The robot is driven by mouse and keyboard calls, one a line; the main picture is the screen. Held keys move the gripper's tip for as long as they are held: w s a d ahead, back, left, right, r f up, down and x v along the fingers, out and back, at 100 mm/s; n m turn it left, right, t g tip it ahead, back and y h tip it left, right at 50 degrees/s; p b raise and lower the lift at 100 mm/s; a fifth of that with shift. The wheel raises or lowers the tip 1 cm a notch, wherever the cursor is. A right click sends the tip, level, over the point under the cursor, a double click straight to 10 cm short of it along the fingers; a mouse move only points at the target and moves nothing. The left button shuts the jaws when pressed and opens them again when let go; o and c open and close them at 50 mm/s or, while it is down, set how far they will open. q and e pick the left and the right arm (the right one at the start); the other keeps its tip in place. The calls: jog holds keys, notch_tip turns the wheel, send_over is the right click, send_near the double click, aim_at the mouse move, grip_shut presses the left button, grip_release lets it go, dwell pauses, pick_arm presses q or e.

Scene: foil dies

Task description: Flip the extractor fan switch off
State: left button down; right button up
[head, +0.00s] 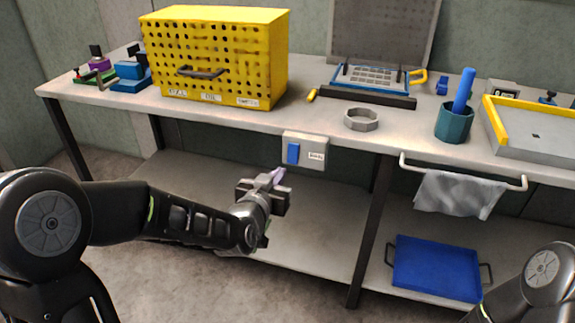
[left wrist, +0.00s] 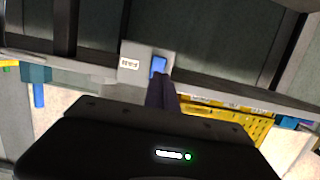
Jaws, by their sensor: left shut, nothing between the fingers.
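The extractor fan switch is a blue rocker (head: 293,153) on a light grey box (head: 313,160) fixed to the front edge of the bench, with a small label beside the rocker. In the left wrist view the rocker (left wrist: 158,66) sits just past the fingertips, upside down to the head view. My left gripper (head: 279,174) is shut and empty, just below and in front of the switch box. In the left wrist view its fingers (left wrist: 161,88) point at the rocker's edge; I cannot tell whether they touch it. My right gripper is out of view; only part of that arm shows.
On the bench (head: 210,118) stand a yellow perforated cabinet (head: 215,60), a grey ring (head: 361,119), a teal cup (head: 454,123) and a yellow-edged tray (head: 540,150). A towel (head: 456,193) hangs from a rail right of the switch. A blue tray (head: 436,268) lies on the lower shelf.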

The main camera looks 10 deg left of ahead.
aim_at(291, 159)
pick_arm(q)
jog(key=x, duration=0.7)
jog(key=shift+w, duration=0.1)
